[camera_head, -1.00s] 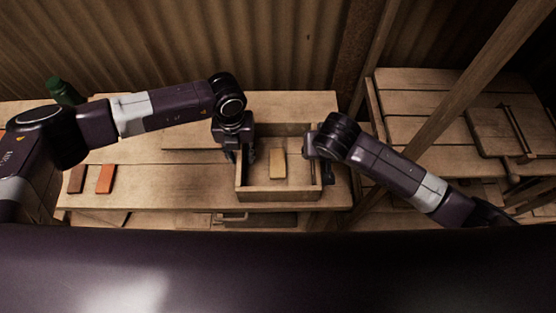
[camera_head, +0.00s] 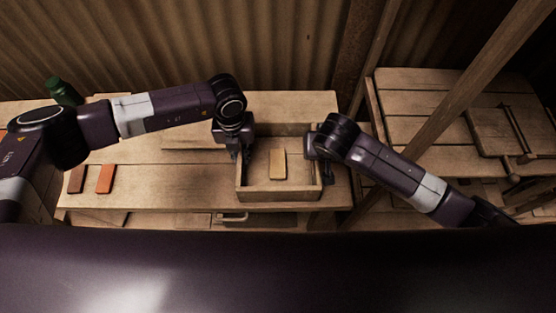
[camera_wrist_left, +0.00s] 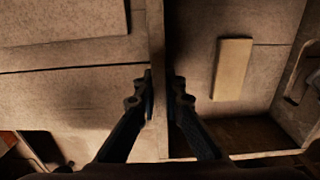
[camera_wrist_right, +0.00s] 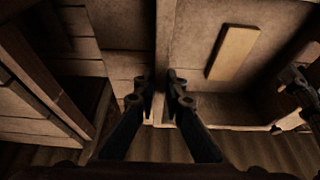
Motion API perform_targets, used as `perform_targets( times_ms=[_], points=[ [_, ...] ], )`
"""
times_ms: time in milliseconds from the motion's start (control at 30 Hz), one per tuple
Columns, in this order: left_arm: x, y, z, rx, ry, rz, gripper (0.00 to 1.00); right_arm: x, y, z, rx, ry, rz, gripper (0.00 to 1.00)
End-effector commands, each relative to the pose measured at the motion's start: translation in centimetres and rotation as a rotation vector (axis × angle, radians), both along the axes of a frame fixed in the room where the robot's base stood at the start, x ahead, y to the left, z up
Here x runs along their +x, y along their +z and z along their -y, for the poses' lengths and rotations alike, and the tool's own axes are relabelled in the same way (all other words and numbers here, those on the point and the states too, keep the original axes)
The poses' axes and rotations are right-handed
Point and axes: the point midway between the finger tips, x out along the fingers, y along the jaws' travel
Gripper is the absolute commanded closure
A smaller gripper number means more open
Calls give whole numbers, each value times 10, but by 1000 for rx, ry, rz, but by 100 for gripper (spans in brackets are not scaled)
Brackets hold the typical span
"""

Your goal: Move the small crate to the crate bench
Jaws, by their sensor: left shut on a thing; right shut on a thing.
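The small crate (camera_head: 280,195) is an open wooden box on the left bench, with a pale yellow tile (camera_head: 278,164) lying inside. My left gripper (camera_head: 240,158) is shut on its left wall; the left wrist view shows the fingers (camera_wrist_left: 162,100) on either side of that wall (camera_wrist_left: 157,45). My right gripper (camera_head: 318,160) is at the right wall, partly hidden by its own wrist. The right wrist view shows its fingers (camera_wrist_right: 161,100) shut on the wall (camera_wrist_right: 165,40). The crate looks level. No label shows which bench is the crate bench.
The left bench (camera_head: 190,195) also holds a brown tile (camera_head: 77,179), an orange tile (camera_head: 105,179) and a green bottle (camera_head: 62,90). Another slatted bench (camera_head: 420,120) stands at the right with a handled board (camera_head: 495,132) on it. A slanted wooden post (camera_head: 460,90) crosses in front of it.

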Motion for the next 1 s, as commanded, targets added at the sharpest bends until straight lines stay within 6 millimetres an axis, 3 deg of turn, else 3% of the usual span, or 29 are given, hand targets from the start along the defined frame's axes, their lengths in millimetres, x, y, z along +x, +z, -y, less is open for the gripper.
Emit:
perform_targets(
  times_ms=[467, 1000],
  points=[
    [1, 9, 0, 0, 1, 3, 100, 1, 9, 1, -1, -1, 2, 100],
    [1, 49, -1, 1, 2, 2, 100, 1, 49, 1, -1, -2, 1, 100]
  ],
)
